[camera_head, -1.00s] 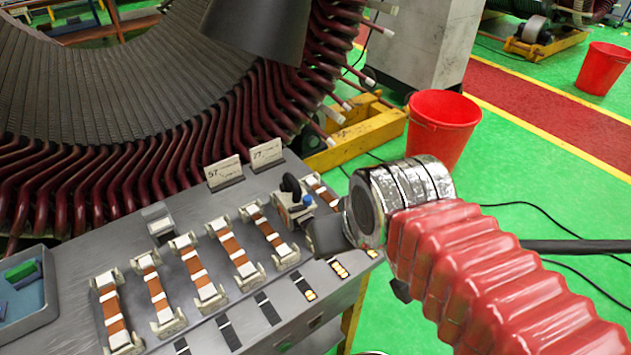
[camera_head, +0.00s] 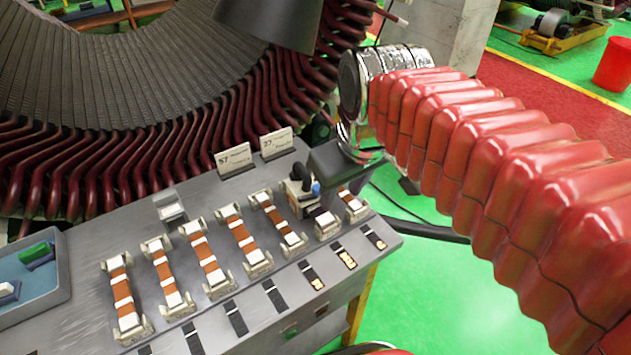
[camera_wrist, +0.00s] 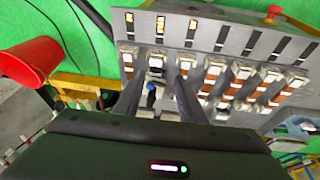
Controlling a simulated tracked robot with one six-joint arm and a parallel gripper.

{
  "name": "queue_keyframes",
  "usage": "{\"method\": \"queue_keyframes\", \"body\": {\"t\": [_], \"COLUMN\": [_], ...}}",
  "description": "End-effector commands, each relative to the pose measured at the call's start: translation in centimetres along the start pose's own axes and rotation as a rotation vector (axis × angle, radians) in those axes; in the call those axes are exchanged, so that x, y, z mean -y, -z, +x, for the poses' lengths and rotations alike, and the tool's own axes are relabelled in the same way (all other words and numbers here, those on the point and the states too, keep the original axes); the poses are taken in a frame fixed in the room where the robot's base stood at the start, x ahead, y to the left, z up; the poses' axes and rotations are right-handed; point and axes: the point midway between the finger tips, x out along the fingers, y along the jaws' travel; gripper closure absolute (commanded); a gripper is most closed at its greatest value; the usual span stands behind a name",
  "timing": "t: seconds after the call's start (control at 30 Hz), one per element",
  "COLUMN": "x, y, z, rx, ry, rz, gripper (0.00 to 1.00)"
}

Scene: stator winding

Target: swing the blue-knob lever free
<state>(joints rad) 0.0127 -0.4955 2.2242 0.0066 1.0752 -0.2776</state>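The blue-knob lever (camera_head: 316,188) is on a small pale clamp among the coil holders on the grey bench, near the bench's right end. In the wrist view the blue knob (camera_wrist: 151,98) shows between the two dark fingers. My gripper (camera_wrist: 156,84) is open, one finger on each side of the lever's clamp; the knob sits nearer the left finger. No contact is visible. In the head view the dark gripper body is just right of and behind the lever, and its fingertips are hard to make out.
Several pale holders with copper-coloured strips (camera_head: 205,260) line the grey bench (camera_head: 90,290). Two label cards (camera_head: 234,158) stand behind. The large stator with dark red coil ends (camera_head: 120,165) is close behind the bench. A red bucket (camera_wrist: 30,62) stands on the green floor.

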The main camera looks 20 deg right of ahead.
Motion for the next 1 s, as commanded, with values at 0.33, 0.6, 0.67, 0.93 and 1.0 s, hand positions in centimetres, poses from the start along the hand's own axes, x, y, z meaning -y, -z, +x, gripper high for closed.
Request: {"method": "queue_keyframes", "body": {"t": [0.33, 0.6, 0.67, 0.93, 1.0], "x": [-1.5, -2.4, -2.6, -3.0, -3.0], "y": [6.2, 10.7, 11.5, 13.4, 13.5], "z": [-0.2, 0.7, 1.0, 1.8, 1.8], "rx": [0.138, 0.233, 0.250, 0.293, 0.294], "ry": [0.056, 0.121, 0.136, 0.177, 0.179], "rz": [-0.247, -0.436, -0.475, -0.570, -0.573], "gripper": [0.63, 0.63, 0.63, 0.63, 0.63]}}
